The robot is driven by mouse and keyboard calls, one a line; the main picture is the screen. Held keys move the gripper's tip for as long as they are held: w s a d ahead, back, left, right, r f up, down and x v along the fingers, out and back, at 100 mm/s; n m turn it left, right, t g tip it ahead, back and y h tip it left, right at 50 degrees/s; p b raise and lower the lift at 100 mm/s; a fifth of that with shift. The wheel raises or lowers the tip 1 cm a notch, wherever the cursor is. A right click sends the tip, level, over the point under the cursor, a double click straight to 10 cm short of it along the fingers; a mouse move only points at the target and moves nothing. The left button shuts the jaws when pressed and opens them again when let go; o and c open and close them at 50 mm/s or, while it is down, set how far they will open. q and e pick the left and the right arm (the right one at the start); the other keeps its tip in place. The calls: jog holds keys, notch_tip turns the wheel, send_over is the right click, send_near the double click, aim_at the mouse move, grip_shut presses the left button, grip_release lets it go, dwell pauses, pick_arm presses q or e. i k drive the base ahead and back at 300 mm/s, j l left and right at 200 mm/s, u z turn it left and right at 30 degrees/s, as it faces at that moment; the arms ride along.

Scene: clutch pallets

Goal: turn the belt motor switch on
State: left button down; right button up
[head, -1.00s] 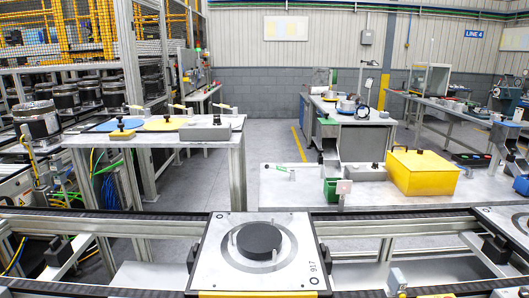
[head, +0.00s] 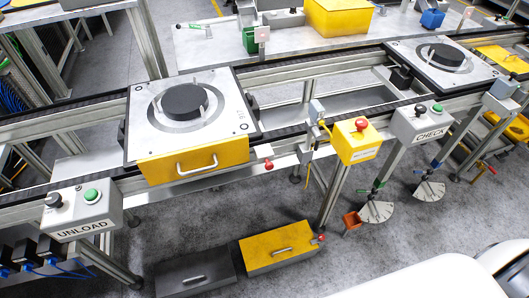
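No part in view carries a readable belt motor label, so I cannot tell which one is the belt motor switch. A grey box marked UNLOAD (head: 82,214) with a black knob and a green button is at lower left. A yellow box (head: 357,140) with a red mushroom button hangs on the front rail at the centre right; its label is too small to read. A grey box marked CHECK (head: 422,124) with a black knob and a green button is to its right. Neither of my grippers is in view.
The conveyor bears a pallet with a dark disc (head: 181,102) and a second pallet (head: 444,59). A yellow drawer (head: 193,161) sits below the near pallet. A yellow floor box (head: 278,249) and a grey one (head: 195,277) stand in front. Two lever dials (head: 377,212) (head: 429,191) are below the rail.

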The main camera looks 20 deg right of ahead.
aim_at(361, 123)
jog(key=z, duration=1.35)
